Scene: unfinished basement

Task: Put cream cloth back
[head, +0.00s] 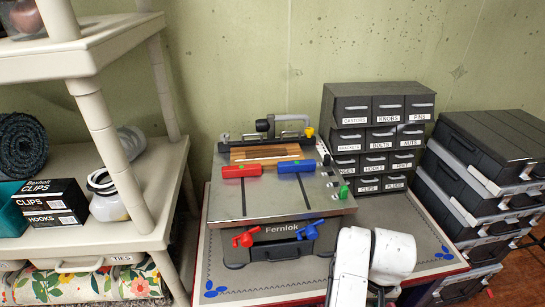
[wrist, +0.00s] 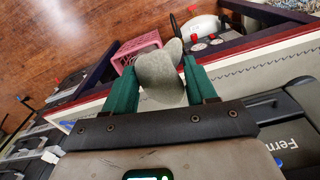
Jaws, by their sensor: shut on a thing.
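My gripper (wrist: 160,66) shows in the wrist view with its two green fingers shut on a pale grey-cream cloth (wrist: 158,82). The cloth is bunched between the fingers and sticks out past their tips. It is held beyond the edge of the workbench (wrist: 262,62), with the wooden floor behind it in the picture. In the head view my white arm is at the bottom right of centre, in front of the workbench (head: 430,232). The gripper and cloth cannot be made out there.
A Fernlok machine (head: 285,205) and a labelled drawer cabinet (head: 377,140) stand on the bench. Stacked black cases (head: 490,150) are at right. A cream shelf (head: 150,215) with clip boxes (head: 45,205) is at left. A pink crate (wrist: 135,50) is near the cloth in the wrist view.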

